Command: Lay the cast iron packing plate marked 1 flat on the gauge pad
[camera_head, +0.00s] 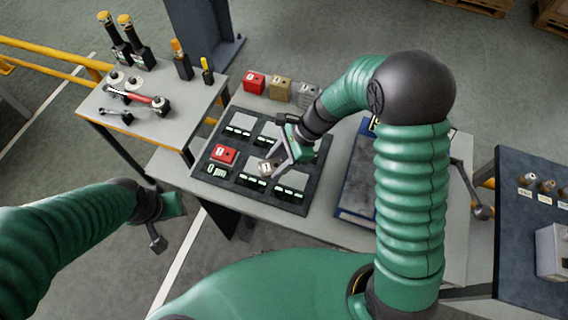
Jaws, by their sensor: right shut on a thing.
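My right gripper (272,160) is shut on a small pale grey block (265,169), whose top mark is too small to read surely. It holds the block over the middle of a dark board (285,207) with several pale pads and green readouts; I cannot tell whether the block touches the board. A red block (223,154) sits on the board's left side, above a larger readout. I cannot tell which pad is the gauge pad. A red block (254,83), a tan block (280,89) and a grey block (308,95) stand behind the board. My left gripper (157,240) is off the table's left front, its opening unclear.
A blue-edged grey plate (357,200) lies right of the board, partly behind my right arm. A side table (183,105) at the left holds tools. A dark bench (520,240) stands at the right.

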